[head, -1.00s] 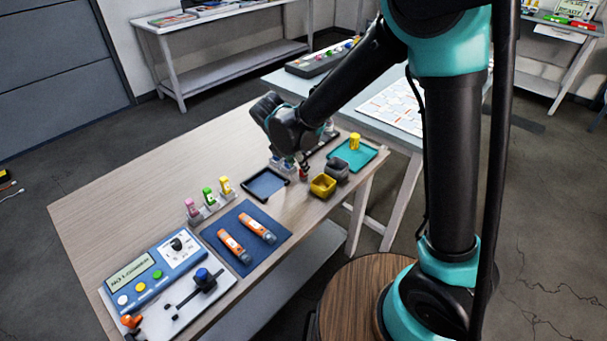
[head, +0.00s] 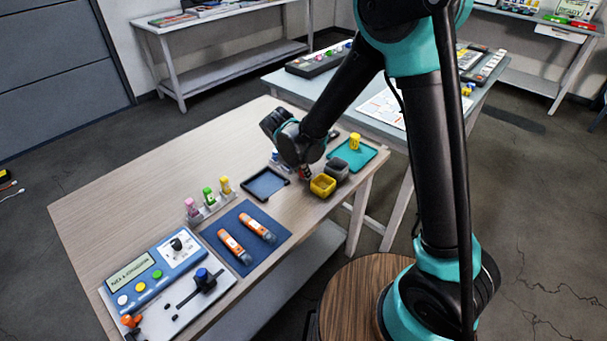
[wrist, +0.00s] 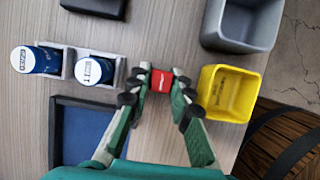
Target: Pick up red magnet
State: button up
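The red magnet (wrist: 162,81) is a small red block with a white mark, seen between my fingertips in the wrist view. My gripper (wrist: 161,80) points down, and its two dark fingertips press against the magnet's left and right sides. In the head view my gripper (head: 305,173) is low over the table's far right part, left of the yellow bin, with a small bit of red showing at its tips. I cannot tell whether the magnet touches the table.
The yellow bin (wrist: 229,93) stands close right of my fingers, with a grey bin (wrist: 242,22) behind it. A dark blue tray (head: 265,184) lies left of my gripper. A teal tray (head: 367,158) holds a yellow object.

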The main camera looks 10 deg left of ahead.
grip_shut()
jog(key=shift+r, duration=0.1)
notch_tip(320, 180, up, 20)
dwell(0.5)
